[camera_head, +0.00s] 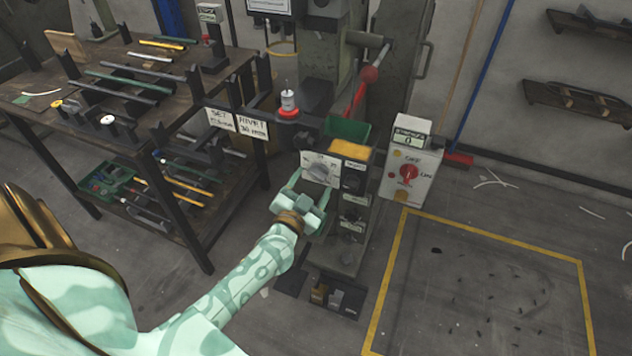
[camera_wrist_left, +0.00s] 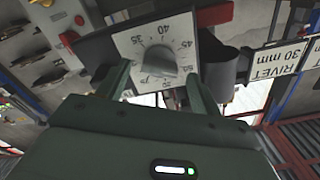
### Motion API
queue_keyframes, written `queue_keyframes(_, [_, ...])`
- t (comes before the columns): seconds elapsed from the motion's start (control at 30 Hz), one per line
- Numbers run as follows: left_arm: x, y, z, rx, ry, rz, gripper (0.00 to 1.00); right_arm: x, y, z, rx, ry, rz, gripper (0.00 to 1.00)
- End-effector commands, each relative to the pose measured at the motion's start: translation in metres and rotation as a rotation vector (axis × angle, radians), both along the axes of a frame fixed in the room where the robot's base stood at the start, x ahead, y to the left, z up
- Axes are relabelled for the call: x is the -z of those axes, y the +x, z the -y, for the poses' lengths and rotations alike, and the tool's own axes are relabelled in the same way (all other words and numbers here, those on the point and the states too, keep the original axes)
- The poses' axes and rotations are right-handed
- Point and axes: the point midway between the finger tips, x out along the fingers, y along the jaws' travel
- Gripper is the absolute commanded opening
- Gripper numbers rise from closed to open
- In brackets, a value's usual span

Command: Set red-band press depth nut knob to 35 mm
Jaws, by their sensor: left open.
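The depth nut knob (camera_head: 319,170) is a grey knob on a white dial plate (camera_head: 331,161) on the front of the dark press (camera_head: 352,205). In the left wrist view the knob (camera_wrist_left: 160,60) sits in the middle of the plate, with marks such as 35, 40, 45 and 50 around it. I cannot tell which mark it points to. My left gripper (camera_head: 315,182) is open in front of the dial. In the wrist view its fingers (camera_wrist_left: 159,76) stand at either side of the knob's lower part, with visible gaps. My right gripper is not in view.
A grey switch box (camera_head: 410,172) stands right. A cluttered workbench (camera_head: 60,118) is at left. Yellow-lined floor (camera_head: 480,280) is open.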

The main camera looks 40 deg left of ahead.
Motion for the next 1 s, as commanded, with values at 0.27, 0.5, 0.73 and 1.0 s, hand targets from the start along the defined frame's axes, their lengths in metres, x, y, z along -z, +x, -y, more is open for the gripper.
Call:
queue_keyframes(0.27, [0.0,0.021,-0.005,0.0,0.0,-0.001,0.65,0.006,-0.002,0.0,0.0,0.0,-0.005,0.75])
queue_keyframes(0.5, [0.0,0.022,-0.005,0.0,0.0,-0.001,0.63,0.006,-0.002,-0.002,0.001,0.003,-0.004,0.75])
queue_keyframes(0.73, [0.0,0.021,-0.005,0.0,0.0,-0.001,0.21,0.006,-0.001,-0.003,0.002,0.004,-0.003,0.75])
queue_keyframes(1.0, [-0.001,0.021,-0.005,0.0,-0.031,0.007,0.21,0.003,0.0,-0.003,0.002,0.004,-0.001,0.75])
